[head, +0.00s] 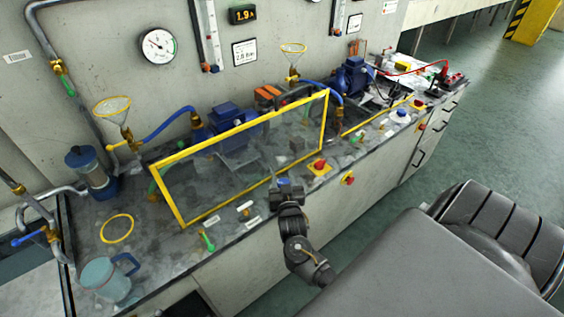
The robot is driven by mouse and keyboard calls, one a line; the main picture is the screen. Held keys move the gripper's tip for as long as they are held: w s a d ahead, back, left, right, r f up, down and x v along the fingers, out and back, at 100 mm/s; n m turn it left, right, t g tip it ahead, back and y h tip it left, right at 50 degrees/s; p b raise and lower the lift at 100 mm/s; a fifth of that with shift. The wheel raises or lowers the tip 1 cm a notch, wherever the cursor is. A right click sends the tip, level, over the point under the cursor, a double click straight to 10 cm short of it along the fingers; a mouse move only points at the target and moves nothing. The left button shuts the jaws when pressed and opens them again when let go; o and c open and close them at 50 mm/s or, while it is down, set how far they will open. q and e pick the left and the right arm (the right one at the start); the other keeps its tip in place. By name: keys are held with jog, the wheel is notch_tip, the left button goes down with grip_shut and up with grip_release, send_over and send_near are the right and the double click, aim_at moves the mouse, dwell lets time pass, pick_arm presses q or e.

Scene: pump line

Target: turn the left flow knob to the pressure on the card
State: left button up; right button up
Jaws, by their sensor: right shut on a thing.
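My right gripper (286,184) is at the bench's front strip, just in front of the yellow-framed clear guard. It is shut on what appears to be the left flow knob, which the fingers hide. The card (244,52) on the wall reads about 2.8 Bar, in small print. A dark display (243,14) above it shows 1.9 in yellow digits. A round gauge (158,45) with a white face hangs to the left; its exact reading is too small to tell. My left gripper is not in view.
The yellow-framed guard (175,159) stands close behind the gripper. A red button (319,165) on yellow is just right, and a green-handled lever (207,242) and pale knob (243,210) are left. A blue-handled jug (104,280) stands at the left front.

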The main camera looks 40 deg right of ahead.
jog(key=shift+m+h, duration=0.3)
jog(key=shift+h, duration=0.1)
jog(key=o, duration=1)
jog(key=b+v, duration=0.1)
jog(key=v, duration=1)
jog(key=shift+w+r+b, duration=0.1)
jog(key=shift+r+b, duration=0.1)
jog(key=shift+b, duration=0.2)
